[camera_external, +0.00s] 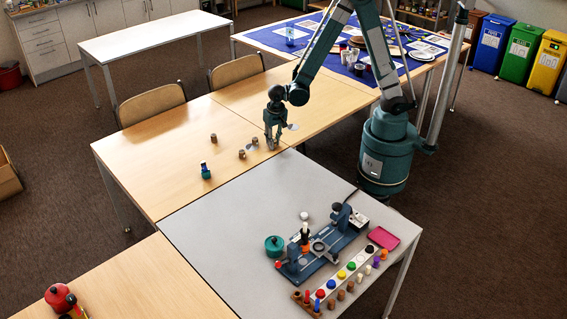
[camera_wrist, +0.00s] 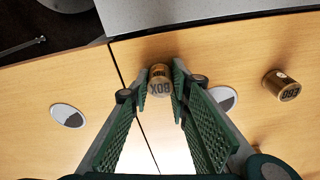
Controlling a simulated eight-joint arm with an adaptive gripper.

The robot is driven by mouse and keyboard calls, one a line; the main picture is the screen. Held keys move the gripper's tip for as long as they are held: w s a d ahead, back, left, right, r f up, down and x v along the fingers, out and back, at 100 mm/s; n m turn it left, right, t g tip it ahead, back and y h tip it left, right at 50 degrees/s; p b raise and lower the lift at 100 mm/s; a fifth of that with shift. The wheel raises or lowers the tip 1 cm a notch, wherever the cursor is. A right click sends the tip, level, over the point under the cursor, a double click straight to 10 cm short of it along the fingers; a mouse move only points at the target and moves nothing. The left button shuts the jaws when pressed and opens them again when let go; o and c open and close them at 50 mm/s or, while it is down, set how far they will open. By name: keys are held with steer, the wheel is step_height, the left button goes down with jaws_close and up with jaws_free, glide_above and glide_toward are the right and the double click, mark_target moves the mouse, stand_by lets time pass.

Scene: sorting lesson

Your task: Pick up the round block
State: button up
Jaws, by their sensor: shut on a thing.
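A small round brown-gold block (camera_wrist: 160,83) with dark letters that look like BOX sits between the fingertips in the wrist view. My gripper (camera_wrist: 160,75) is shut on it, with a finger against each side. In the external view my gripper (camera_external: 272,142) points down over the wooden table near its edge with the grey table. The held block is too small there to make out, and I cannot tell if it is clear of the tabletop.
Several small brown blocks (camera_external: 213,138) stand left of my gripper, near a blue and green piece (camera_external: 206,172). White discs (camera_wrist: 68,117) lie around. The grey table (camera_external: 215,222) bears a blue fixture (camera_external: 325,248), a green pot (camera_external: 274,245) and a row of coloured pieces.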

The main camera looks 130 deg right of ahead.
steer(key=shift+r, duration=0.15)
steer(key=shift+r+p, duration=1.4)
steer(key=shift+r, duration=3.5)
steer(key=w+a+r, duration=0.1)
steer(key=w+a, duration=0.3)
steer(key=w, duration=0.9)
steer(key=w+a, duration=0.3)
steer(key=w, duration=1.1)
steer(key=w+a+p, duration=0.1)
steer(key=w+a, duration=2)
steer(key=w, duration=0.2)
steer(key=shift+a+f+n+p, duration=0.25)
steer(key=shift+f+n+p, duration=0.05)
steer(key=shift+f+p, duration=0.1)
